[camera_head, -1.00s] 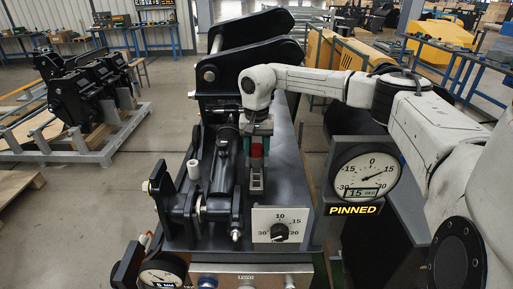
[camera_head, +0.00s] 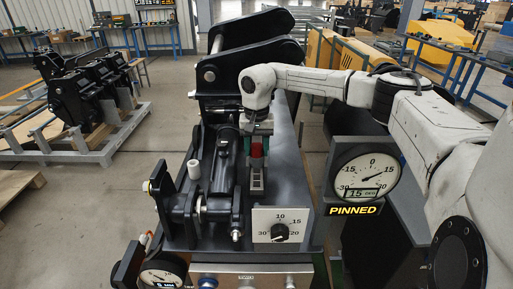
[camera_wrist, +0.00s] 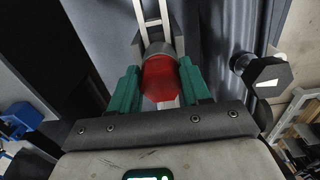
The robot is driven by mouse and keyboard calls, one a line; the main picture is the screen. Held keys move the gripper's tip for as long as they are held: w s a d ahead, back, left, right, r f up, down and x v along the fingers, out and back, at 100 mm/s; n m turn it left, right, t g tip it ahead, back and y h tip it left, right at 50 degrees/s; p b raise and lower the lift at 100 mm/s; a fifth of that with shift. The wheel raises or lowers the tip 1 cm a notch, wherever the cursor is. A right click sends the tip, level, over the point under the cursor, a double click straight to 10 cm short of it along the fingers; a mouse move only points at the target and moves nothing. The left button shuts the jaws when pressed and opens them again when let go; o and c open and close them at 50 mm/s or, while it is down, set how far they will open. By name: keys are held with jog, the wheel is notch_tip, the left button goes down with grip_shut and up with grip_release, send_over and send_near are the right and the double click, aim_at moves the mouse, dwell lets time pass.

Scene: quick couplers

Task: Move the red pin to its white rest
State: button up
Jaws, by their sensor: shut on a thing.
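The red pin (camera_head: 257,149) stands between the fingers of my gripper (camera_head: 257,157), above the dark deck of the coupler stand. In the wrist view, the green fingers of my gripper (camera_wrist: 159,76) are shut on the red pin (camera_wrist: 162,82), one on each side. A grey collar shows at the pin's far end. A pale two-railed piece (camera_wrist: 153,22) lies beyond the collar, and it may be the white rest. Its contact with the pin is unclear.
The black coupler (camera_head: 222,170) stands close left of my gripper, with a white-topped post (camera_head: 194,171). A dial plate (camera_head: 281,224) is in front. A round gauge (camera_head: 367,172) at right reads 15 over a PINNED sign. The deck right of my gripper is clear.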

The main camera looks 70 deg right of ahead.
jog(key=shift+r+p, duration=1.85)
jog(key=shift+r, duration=1.5)
jog(key=shift+r, duration=0.15)
notch_tip(320, 180, up, 4)
jog(key=shift+f+p, duration=0.1)
jog(key=shift+p, duration=1.1)
